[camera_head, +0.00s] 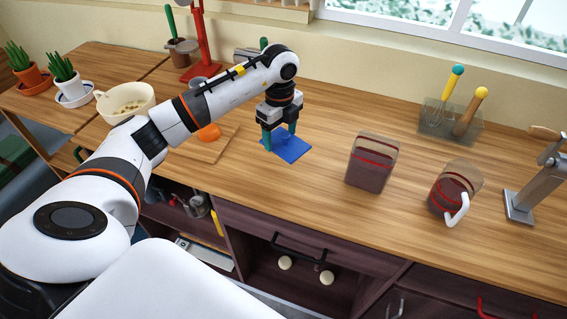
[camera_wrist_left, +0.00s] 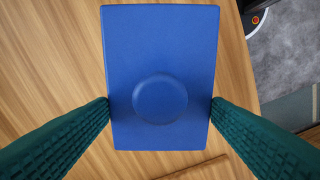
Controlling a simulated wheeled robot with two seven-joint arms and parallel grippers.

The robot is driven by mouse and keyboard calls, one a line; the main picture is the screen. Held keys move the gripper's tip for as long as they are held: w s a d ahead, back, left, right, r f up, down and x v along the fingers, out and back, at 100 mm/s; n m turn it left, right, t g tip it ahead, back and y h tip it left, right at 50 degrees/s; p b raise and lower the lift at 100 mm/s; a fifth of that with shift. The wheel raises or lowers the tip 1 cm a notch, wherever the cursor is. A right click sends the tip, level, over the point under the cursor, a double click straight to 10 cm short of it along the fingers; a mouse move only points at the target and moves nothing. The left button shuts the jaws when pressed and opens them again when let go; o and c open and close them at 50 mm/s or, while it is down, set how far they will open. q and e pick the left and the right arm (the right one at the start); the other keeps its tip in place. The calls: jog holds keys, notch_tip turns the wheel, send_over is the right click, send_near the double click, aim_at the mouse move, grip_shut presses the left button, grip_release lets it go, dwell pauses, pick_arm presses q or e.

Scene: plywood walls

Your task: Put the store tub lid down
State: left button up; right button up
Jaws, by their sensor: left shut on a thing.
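The store tub lid is a flat blue rectangular plate with a round knob (camera_head: 291,150). In the left wrist view the lid (camera_wrist_left: 160,45) fills the middle, with its knob facing the camera. My left gripper (camera_head: 280,138) points down and is shut on the lid, its green fingers (camera_wrist_left: 160,108) touching two opposite edges. The lid is at or just above the wooden counter; I cannot tell if it touches. A clear rectangular tub (camera_head: 371,165) with dark red contents and an open top stands to its right. My right gripper is not in view.
A cutting board (camera_head: 207,150) with an orange piece lies left of the lid. A clear jug (camera_head: 452,190) with a white handle, a utensil holder (camera_head: 449,124) and a grey metal stand (camera_head: 530,190) are at the right. Bare counter (camera_head: 330,115) lies behind the lid and tub.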

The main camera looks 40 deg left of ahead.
aim_at(280, 165)
pick_arm(q)
notch_tip(280, 165, down, 8)
jog(key=shift+s+r+p, duration=0.1)
jog(key=shift+p, duration=0.85)
jog(key=shift+f, duration=0.45)
jog(key=shift+f, duration=0.1)
jog(key=shift+f, duration=0.15)
jog(key=o, duration=0.9)
jog(key=shift+o, duration=0.2)
